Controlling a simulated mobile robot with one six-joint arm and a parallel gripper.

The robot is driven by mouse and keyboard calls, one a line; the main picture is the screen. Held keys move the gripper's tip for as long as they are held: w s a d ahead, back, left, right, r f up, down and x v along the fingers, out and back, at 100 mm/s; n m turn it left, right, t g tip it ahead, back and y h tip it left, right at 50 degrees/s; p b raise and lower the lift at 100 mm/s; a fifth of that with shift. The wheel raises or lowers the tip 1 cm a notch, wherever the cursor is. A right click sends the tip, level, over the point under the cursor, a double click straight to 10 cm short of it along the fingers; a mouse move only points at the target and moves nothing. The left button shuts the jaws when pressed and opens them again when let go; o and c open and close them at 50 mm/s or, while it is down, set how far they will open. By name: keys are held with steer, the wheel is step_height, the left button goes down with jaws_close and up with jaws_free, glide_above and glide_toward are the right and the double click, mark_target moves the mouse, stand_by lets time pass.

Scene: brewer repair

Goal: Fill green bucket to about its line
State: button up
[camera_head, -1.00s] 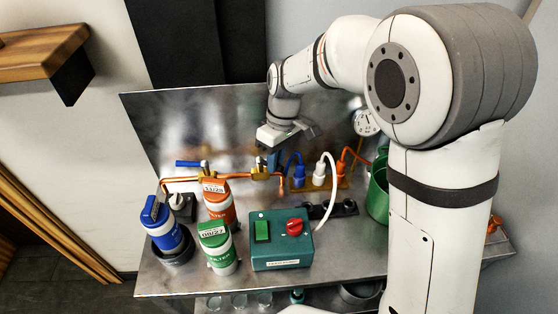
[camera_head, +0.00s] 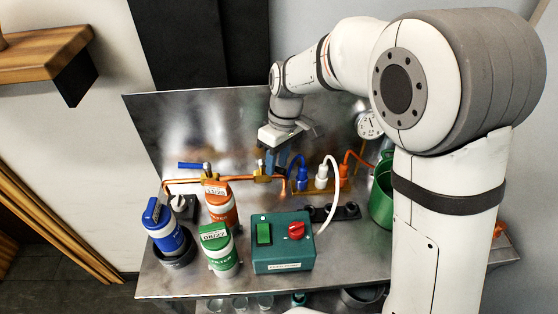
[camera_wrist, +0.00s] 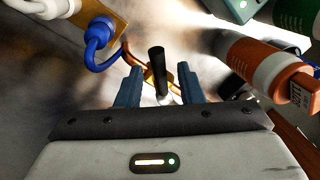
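The green bucket (camera_head: 381,197) stands at the right of the bench, partly hidden behind my arm. Its fill line and water level do not show. My gripper (camera_head: 272,160) points down at the copper pipe near the back panel, over a brass valve (camera_head: 263,179). In the wrist view my gripper (camera_wrist: 158,86) is open, its two blue-grey fingers on either side of a black handle (camera_wrist: 157,64). I cannot tell whether they touch it. Another valve with a blue lever (camera_head: 190,165) sits on the pipe to the left.
Blue (camera_head: 163,228), orange (camera_head: 220,205) and green (camera_head: 217,248) filters stand at the left front. A green pump box (camera_head: 282,258) with a red knob is at the front middle. Blue, white and orange hose plugs (camera_head: 321,176) and a gauge (camera_head: 369,124) are right of my gripper.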

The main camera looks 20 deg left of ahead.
step_height(320, 180, up, 10)
steer(key=shift+f, duration=0.2)
steer(key=shift+c, duration=0.2)
